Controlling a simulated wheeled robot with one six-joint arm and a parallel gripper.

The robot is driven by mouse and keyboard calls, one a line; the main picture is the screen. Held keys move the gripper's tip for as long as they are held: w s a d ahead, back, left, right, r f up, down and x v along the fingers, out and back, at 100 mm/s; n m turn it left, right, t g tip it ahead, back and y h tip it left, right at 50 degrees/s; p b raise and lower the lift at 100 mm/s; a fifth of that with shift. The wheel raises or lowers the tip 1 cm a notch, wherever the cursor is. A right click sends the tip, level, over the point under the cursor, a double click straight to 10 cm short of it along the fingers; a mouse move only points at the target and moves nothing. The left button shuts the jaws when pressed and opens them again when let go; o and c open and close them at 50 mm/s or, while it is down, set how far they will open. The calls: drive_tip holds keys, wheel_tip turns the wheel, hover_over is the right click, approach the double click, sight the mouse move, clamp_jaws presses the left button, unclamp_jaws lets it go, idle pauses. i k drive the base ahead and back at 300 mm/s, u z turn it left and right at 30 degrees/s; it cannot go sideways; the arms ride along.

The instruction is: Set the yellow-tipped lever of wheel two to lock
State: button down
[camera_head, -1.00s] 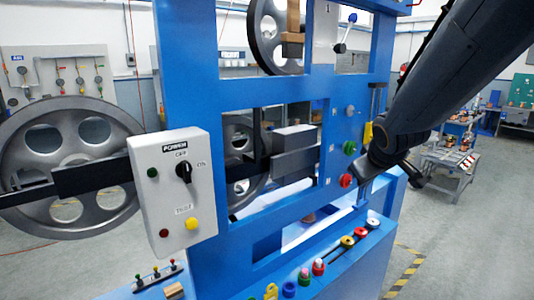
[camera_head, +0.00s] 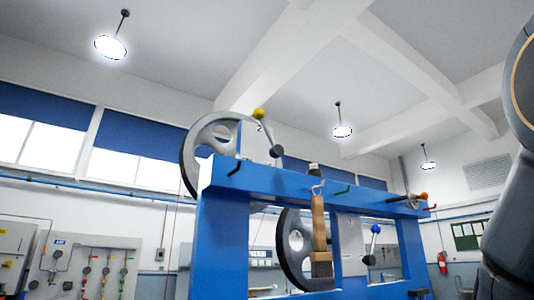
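The yellow-tipped lever (camera_head: 268,133) stands on top of the blue frame (camera_head: 222,225), beside the upper grey wheel (camera_head: 207,150). Its yellow ball points up and to the left, and its dark pivot end is at the lower right. A plate partly hidden behind the lever bears what looks like a "2". A second lever with a blue tip (camera_head: 374,231) is lower right, near a lower wheel (camera_head: 292,248). My gripper is out of view; only part of my arm shows at the right edge.
Several hooks and a wooden-handled tool (camera_head: 319,225) hang on the frame's top bar. An orange-ended part (camera_head: 422,196) sits at the bar's right end. Wall panels with gauges (camera_head: 103,270) are at the lower left. The space above the frame is clear.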

sight(276, 151)
drive_tip(key=u, duration=0.3)
drive_tip(key=k, duration=0.3)
drive_tip(key=u, duration=0.45)
drive_tip(key=i, duration=0.1)
drive_tip(key=z, duration=0.05)
